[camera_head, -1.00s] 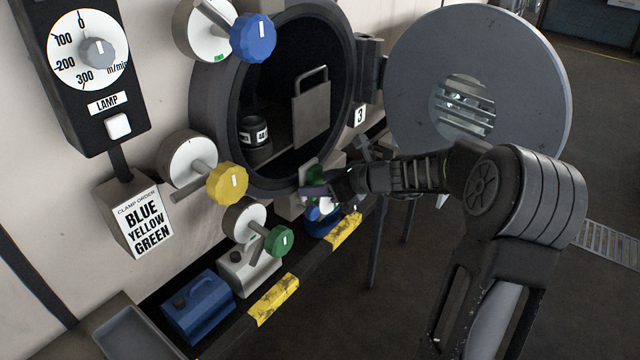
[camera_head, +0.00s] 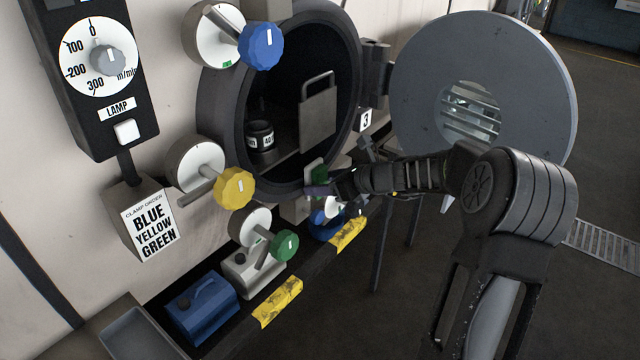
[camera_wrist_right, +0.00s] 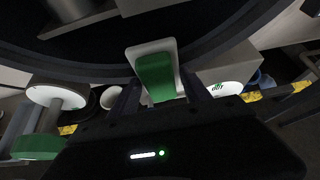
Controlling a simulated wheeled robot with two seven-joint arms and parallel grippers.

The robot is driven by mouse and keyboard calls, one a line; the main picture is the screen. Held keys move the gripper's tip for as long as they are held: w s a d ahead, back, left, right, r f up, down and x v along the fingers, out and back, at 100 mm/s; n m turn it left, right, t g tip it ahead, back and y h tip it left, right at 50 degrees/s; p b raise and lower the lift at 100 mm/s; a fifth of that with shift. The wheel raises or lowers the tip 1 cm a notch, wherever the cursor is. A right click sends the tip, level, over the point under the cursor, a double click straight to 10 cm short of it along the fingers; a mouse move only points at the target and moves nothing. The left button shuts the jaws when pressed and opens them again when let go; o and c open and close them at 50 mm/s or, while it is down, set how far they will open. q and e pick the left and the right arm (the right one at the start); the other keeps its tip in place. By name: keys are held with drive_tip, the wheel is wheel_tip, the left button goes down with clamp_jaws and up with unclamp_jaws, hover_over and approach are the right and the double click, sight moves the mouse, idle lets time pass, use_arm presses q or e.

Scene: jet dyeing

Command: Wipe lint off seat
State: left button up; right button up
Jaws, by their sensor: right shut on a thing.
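The round vessel opening has a dark ring-shaped seat (camera_head: 213,118) around it; it also shows in the wrist view (camera_wrist_right: 225,42). My right gripper (camera_head: 322,190) is at the lower right of this ring. In the wrist view, my right gripper (camera_wrist_right: 160,92) is shut on a green and white block (camera_wrist_right: 156,78), its white part toward the ring. The block (camera_head: 317,177) looks close against the ring, but I cannot tell if it touches. No lint can be made out. My left gripper is not in view.
The round grey door (camera_head: 415,75) stands open at the right. Blue (camera_head: 261,46), yellow (camera_head: 234,187) and green (camera_head: 285,244) knobs stick out around the opening. A blue can (camera_head: 203,308) and a whitish can (camera_head: 250,270) stand on the ledge below. A dark pot (camera_head: 261,137) sits inside the vessel.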

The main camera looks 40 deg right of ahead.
drive_tip(key=shift+w+d+p, duration=0.15)
drive_tip(key=shift+d+p, duration=0.05)
drive_tip(key=shift+d, duration=0.45)
drive_tip(key=shift+w+d+p, duration=0.15)
drive_tip(key=shift+d, duration=0.45)
drive_tip(key=shift+w, duration=0.15)
drive_tip(key=shift+s+a+b, duration=0.2)
drive_tip(key=shift+a+b, duration=0.1)
drive_tip(key=shift+a, duration=0.35)
drive_tip(key=shift+s+a+b, duration=0.15)
drive_tip(key=shift+a+b, duration=0.1)
drive_tip(key=shift+a, duration=0.4)
drive_tip(key=shift+s+a, duration=0.25)
drive_tip(key=shift+a, duration=0.45)
drive_tip(key=s, duration=0.2)
drive_tip(key=s+d, duration=0.1)
drive_tip(key=s+b, duration=0.1)
drive_tip(key=s, duration=0.1)
drive_tip(key=shift+s+d, duration=0.35)
drive_tip(key=shift+d, duration=0.05)
